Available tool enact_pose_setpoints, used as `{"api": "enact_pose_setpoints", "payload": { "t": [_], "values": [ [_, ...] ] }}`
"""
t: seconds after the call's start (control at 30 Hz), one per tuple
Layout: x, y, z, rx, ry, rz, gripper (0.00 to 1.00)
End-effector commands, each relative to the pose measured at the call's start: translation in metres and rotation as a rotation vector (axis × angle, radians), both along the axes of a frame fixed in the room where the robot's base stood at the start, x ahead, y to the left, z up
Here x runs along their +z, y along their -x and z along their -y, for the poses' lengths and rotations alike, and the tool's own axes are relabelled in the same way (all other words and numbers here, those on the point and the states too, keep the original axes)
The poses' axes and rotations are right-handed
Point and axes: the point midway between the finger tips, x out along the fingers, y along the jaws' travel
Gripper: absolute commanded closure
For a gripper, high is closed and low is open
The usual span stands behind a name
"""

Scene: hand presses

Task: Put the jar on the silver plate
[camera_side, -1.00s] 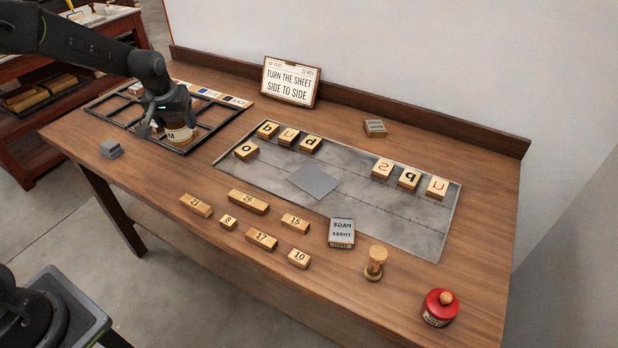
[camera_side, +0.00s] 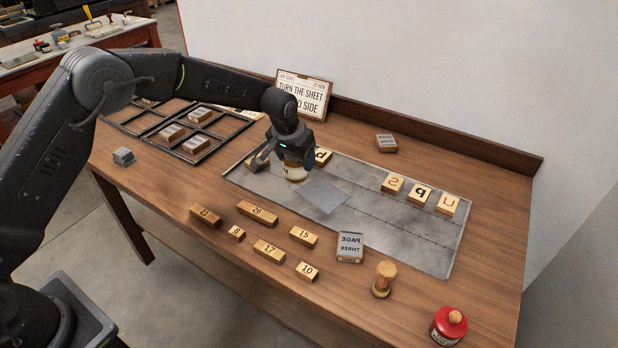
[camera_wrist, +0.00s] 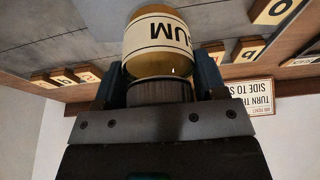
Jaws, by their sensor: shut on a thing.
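The jar (camera_side: 294,172) has a cream label and a dark lid. In the wrist view the jar (camera_wrist: 157,38) shows amber glass and label letters reading "UM". My gripper (camera_side: 288,152) is shut on its lid, with a finger on each side in the wrist view (camera_wrist: 157,88). The jar is over the left part of the grey slab, up and left of the silver plate in the side view; its exact height is unclear. The silver plate (camera_side: 324,198) is a small bare square lying tilted on the slab.
Letter blocks lie along the grey slab (camera_side: 410,228), some hidden behind my gripper. Several numbered blocks (camera_side: 269,249), a "PAGE THREE" block (camera_side: 350,247), a wooden stamp (camera_side: 384,279) and a red pot (camera_side: 449,326) sit in front. A divided frame (camera_side: 160,143) is at left; a sign (camera_side: 304,95) stands behind.

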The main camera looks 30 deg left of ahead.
Motion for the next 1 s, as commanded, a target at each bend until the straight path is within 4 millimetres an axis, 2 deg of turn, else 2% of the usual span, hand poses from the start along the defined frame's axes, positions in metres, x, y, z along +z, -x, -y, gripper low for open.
{"api": "enact_pose_setpoints", "payload": {
  "t": [0.1, 0.23, 0.37, 0.6, 0.97, 1.0],
  "values": [
    [-0.011, -0.006, 0.018, -0.001, 0.001, 0.001, 0.66],
    [-0.016, -0.009, 0.027, 0.0, 0.0, 0.001, 0.66],
    [-0.024, -0.009, 0.028, 0.001, -0.001, 0.0, 0.66],
    [-0.056, -0.009, 0.027, 0.001, -0.001, -0.001, 0.66],
    [-0.06, -0.009, 0.027, 0.002, 0.001, 0.002, 0.66],
    [-0.061, -0.009, 0.027, 0.002, 0.001, 0.0, 0.34]
  ]
}}
